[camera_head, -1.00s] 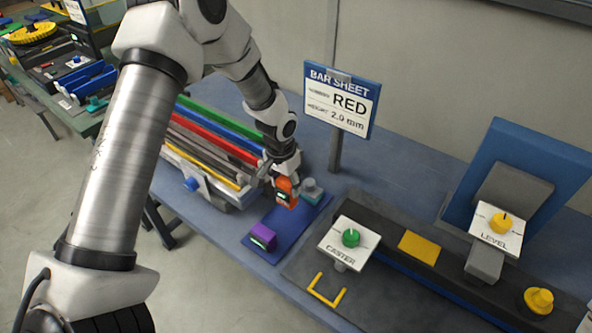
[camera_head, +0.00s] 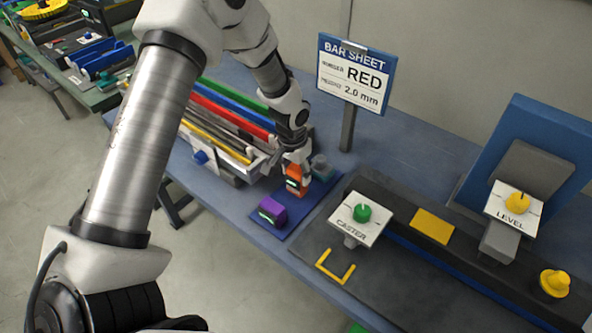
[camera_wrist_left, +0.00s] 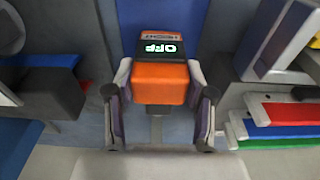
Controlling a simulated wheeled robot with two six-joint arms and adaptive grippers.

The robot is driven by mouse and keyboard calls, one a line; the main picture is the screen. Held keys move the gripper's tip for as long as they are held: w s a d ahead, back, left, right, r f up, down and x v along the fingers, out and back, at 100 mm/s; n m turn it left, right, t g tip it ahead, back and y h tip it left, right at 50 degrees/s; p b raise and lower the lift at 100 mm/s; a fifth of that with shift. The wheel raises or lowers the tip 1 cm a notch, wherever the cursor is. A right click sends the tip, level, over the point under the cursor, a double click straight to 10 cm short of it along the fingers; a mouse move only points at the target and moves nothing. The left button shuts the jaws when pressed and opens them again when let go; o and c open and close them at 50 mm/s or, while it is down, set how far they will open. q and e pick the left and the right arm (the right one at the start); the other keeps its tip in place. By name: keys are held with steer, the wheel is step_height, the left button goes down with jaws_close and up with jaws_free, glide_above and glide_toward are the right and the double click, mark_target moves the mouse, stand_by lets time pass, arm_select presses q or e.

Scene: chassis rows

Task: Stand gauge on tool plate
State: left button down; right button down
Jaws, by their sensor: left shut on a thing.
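An orange gauge (camera_head: 294,184) with a small lit display is held by my left gripper (camera_head: 297,163) over the dark blue tool plate (camera_head: 283,229). It looks upright; whether its base touches the plate I cannot tell. In the left wrist view the gauge (camera_wrist_left: 160,80) sits between both fingers of the left gripper (camera_wrist_left: 160,88), and its display reads OFF. A purple gauge (camera_head: 272,211) stands at the plate's near end. A grey-teal piece (camera_head: 321,168) is at its far end. My right gripper is out of view.
A rack of coloured bars (camera_head: 225,120) stands close on the left. A sign reading BAR SHEET, RED, 2.0 mm (camera_head: 352,75) is behind. A dark fixture with the CASTER dial (camera_head: 359,218) and the LEVEL dial (camera_head: 514,208) lies to the right.

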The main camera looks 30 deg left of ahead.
arm_select(q)
steer(key=shift+r, duration=0.1)
steer(key=shift+s+r+p, duration=0.1)
steer(key=shift+s+p, duration=0.1)
steer(key=shift+p, duration=0.1)
steer(key=shift+f, duration=0.35)
steer(key=shift+f+b, duration=0.35)
steer(key=shift+w+f, duration=0.1)
steer(key=shift+f, duration=0.2)
steer(key=shift+f, duration=0.25)
stand_by(0.3)
steer(key=shift+c, duration=1.6)
jaws_free()
